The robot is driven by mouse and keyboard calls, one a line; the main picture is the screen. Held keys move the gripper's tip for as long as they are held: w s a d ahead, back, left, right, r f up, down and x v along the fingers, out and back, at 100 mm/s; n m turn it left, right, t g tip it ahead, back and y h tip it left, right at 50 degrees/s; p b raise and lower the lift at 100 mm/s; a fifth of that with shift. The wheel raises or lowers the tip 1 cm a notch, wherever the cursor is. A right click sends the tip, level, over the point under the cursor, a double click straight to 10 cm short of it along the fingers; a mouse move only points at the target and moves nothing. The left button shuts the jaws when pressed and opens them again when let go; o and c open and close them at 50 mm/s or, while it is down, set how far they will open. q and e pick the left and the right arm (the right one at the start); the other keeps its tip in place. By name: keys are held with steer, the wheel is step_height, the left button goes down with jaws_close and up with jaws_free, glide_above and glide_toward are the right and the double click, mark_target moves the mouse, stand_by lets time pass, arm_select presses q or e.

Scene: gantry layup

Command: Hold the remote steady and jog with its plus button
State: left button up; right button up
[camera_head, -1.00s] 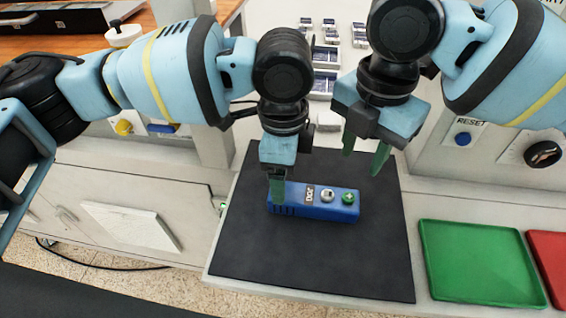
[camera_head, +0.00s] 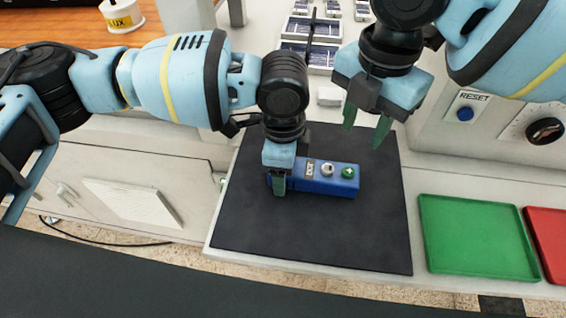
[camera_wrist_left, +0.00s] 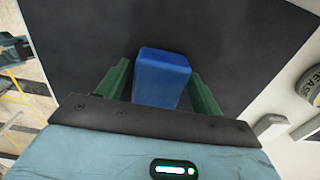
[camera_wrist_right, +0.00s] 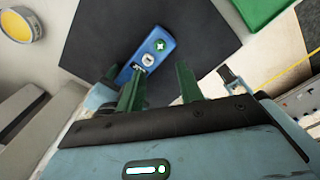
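The blue remote (camera_head: 322,179) lies on the black mat (camera_head: 350,238), with a label, a grey button (camera_head: 327,169) and a green plus button (camera_head: 347,172) at its right end. My left gripper (camera_head: 280,188) is at the remote's left end, pointing down. In the left wrist view its fingers stand either side of the remote (camera_wrist_left: 162,75), with a narrow gap visible on the left side. My right gripper (camera_head: 366,130) is open and empty, above and behind the button end. The right wrist view shows the plus button (camera_wrist_right: 160,44) beyond its fingers.
A green tray (camera_head: 478,237) and a red tray (camera_head: 548,240) lie right of the mat. A blue RESET button (camera_head: 465,114) and a black knob (camera_head: 545,131) are on the panel at the right. The front of the mat is clear.

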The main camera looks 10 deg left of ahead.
arm_select(q)
steer(key=c, duration=0.9)
steer(key=shift+c, duration=0.2)
arm_select(e)
jaws_close()
stand_by(0.8)
